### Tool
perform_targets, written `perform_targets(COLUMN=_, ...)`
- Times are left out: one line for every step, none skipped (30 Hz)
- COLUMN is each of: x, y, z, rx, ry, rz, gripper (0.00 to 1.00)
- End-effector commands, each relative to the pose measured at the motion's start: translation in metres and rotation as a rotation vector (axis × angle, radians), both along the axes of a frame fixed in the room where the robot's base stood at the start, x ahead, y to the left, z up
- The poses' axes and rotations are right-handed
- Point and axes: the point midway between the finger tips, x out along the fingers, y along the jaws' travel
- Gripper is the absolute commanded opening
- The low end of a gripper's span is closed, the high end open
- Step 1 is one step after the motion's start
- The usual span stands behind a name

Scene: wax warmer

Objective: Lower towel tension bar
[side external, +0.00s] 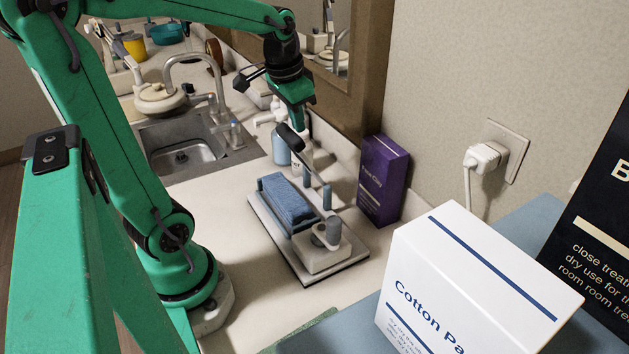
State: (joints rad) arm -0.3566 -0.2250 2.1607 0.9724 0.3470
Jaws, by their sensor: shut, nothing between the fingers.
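A folded blue towel (289,203) lies on a pale base plate (345,266) on the counter. The towel tension bar (318,177) is a grey arm with a dark rounded grip (291,141) at its upper end. It slants up and left from a pivot block (320,254) at the near end of the plate and stands raised above the towel. My gripper (299,127) is shut and empty, pointing down just above and beside the dark grip. I cannot tell whether it touches the grip.
A purple box (382,180) stands right of the plate by the wall. Bottles (280,148) stand behind the bar, and a sink (180,155) with a faucet is to the left. A white cotton pad box (470,285) fills the near right. Counter left of the plate is clear.

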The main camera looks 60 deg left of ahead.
Motion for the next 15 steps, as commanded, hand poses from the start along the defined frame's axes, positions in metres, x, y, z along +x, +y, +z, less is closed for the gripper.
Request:
perform_targets(x=-0.001, y=0.000, z=0.001, rx=0.001, ry=-0.001, rz=0.000, gripper=0.00)
perform_targets(x=-0.002, y=0.000, z=0.002, rx=0.001, ry=-0.001, rz=0.000, gripper=0.00)
perform_targets(x=-0.003, y=0.000, z=0.004, rx=0.001, ry=-0.001, rz=0.000, gripper=0.00)
perform_targets(x=-0.005, y=0.000, z=0.005, rx=0.002, ry=-0.001, rz=0.001, gripper=0.00)
perform_targets(x=-0.006, y=0.000, z=0.006, rx=0.002, ry=-0.001, rz=0.001, gripper=0.00)
perform_targets(x=-0.008, y=0.000, z=0.008, rx=0.003, ry=-0.001, rz=0.002, gripper=0.00)
perform_targets(x=-0.010, y=0.000, z=0.010, rx=0.004, ry=-0.002, rz=0.002, gripper=0.00)
perform_targets(x=-0.012, y=0.000, z=0.012, rx=0.004, ry=-0.002, rz=0.002, gripper=0.00)
perform_targets(x=-0.015, y=0.000, z=0.014, rx=0.005, ry=-0.001, rz=0.002, gripper=0.00)
perform_targets(x=-0.017, y=0.000, z=0.017, rx=0.005, ry=-0.001, rz=0.002, gripper=0.00)
perform_targets(x=-0.020, y=0.000, z=0.019, rx=0.005, ry=-0.002, rz=0.003, gripper=0.00)
perform_targets(x=-0.024, y=0.000, z=0.023, rx=0.006, ry=-0.001, rz=0.003, gripper=0.00)
perform_targets(x=-0.026, y=0.001, z=0.025, rx=0.007, ry=-0.001, rz=0.004, gripper=0.00)
perform_targets(x=-0.029, y=0.001, z=0.028, rx=0.008, ry=-0.001, rz=0.004, gripper=0.00)
perform_targets(x=-0.034, y=0.000, z=0.032, rx=0.009, ry=0.000, rz=0.004, gripper=0.00)
